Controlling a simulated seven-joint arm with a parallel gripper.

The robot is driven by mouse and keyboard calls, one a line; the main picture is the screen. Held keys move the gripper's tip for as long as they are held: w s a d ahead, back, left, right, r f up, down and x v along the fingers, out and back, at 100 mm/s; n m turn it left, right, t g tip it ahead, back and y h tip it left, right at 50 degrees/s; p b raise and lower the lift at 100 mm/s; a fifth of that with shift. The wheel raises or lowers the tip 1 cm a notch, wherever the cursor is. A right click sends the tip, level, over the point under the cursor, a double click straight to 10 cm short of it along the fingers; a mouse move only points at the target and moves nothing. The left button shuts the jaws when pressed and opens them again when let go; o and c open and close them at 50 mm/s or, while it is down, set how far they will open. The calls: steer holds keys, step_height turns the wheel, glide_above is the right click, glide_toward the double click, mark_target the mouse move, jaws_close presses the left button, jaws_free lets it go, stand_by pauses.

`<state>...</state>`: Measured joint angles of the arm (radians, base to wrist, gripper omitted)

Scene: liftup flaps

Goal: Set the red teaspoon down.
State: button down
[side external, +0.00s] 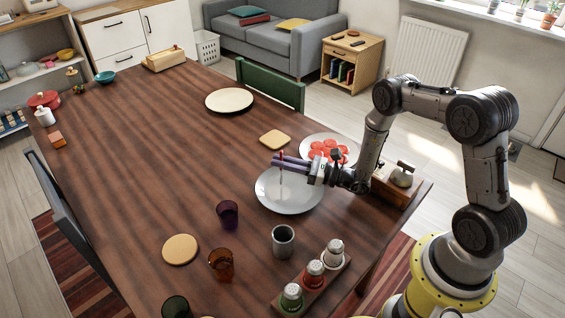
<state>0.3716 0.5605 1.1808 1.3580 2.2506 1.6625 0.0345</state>
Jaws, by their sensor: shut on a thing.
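My gripper (279,160) is shut on the red teaspoon (281,180), which is thin and small in this view. The spoon hangs roughly upright from the fingertips, over the white plate (290,205) near the right side of the table. The fingers cover its middle. I cannot tell whether its lower end touches the plate.
A plate of red slices (328,147) lies behind my gripper. A purple glass (228,213), an amber glass (221,263), a grey metal cup (283,242) and a bottle rack (312,285) stand nearby. The table's left middle (140,150) is clear.

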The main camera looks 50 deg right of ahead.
steer(key=shift+f, duration=0.3)
steer(key=c, duration=0.9)
jaws_free()
